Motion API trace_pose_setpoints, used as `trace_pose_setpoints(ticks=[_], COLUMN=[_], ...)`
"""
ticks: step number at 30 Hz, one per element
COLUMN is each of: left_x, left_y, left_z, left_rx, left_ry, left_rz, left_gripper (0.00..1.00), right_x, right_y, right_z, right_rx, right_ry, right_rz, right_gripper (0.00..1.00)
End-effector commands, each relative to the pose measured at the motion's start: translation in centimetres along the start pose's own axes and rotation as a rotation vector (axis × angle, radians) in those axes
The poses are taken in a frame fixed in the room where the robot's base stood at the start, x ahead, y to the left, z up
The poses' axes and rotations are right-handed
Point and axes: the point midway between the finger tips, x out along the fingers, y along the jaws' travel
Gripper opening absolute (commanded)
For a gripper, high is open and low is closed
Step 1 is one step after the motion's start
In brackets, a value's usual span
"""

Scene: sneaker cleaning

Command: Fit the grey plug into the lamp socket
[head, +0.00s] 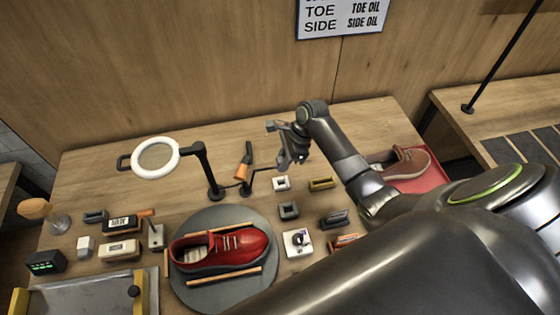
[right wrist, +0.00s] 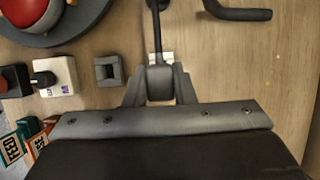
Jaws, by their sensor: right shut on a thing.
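My right gripper (head: 292,153) is held above the table, right of the ring lamp (head: 201,160). It also shows in the right wrist view (right wrist: 160,88), shut on a grey block that looks like the grey plug (right wrist: 160,80). A dark cable (right wrist: 157,30) runs away from the plug; in the head view a dark line leads toward the lamp's base. A small white square block (head: 281,183) lies below the gripper, partly hidden behind the plug in the wrist view. I cannot tell for sure which piece is the lamp socket. My left gripper is not in view.
A grey square block (head: 288,211) and a white box with a black knob (head: 297,242) lie nearer. A red shoe (head: 225,249) rests on a round grey turntable (head: 208,216). An orange-handled tool (head: 242,172) stands left of my gripper. The back of the table is clear.

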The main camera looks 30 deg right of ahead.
Motion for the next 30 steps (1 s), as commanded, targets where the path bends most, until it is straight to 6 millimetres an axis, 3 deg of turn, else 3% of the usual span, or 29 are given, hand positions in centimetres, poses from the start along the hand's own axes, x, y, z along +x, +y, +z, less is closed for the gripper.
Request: trace_pose_setpoints(ticks=[12,21,30], left_x=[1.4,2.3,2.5], left_y=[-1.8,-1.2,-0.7], left_z=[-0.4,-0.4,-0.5], left_rx=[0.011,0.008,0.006], left_ry=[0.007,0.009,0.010], left_rz=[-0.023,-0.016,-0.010], left_gripper=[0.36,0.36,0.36], right_x=[2.9,4.9,5.4], right_y=[0.1,0.0,0.0], right_z=[-1.2,-2.0,-2.2], right_rx=[0.001,0.000,-0.001], right_ry=[0.001,0.000,0.000], right_rz=[0.002,0.001,0.000], right_gripper=[0.03,0.03,0.03])
